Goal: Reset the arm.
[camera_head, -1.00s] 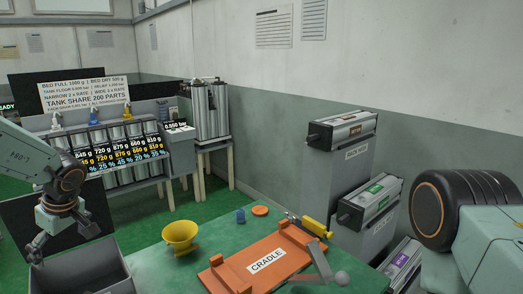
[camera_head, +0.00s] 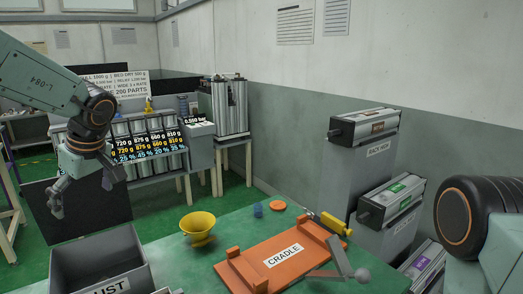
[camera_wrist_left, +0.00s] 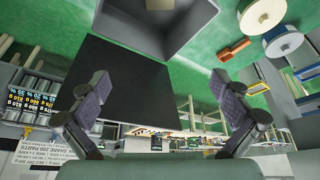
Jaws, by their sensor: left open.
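My left gripper (camera_head: 82,192) hangs at the left of the head view, in the air above and behind the grey bin, in front of a dark panel. In the left wrist view its two fingers (camera_wrist_left: 165,115) are spread wide with nothing between them. My left arm comes in from the upper left. At the right edge of the head view a part of my own body shows, but no right gripper is visible.
A grey bin (camera_head: 142,272) stands at the front left. The green table holds a yellow funnel (camera_head: 199,228), a blue cap (camera_head: 258,210), an orange disc (camera_head: 278,206) and the orange cradle (camera_head: 240,272). A bench with several canisters (camera_head: 150,140) is behind.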

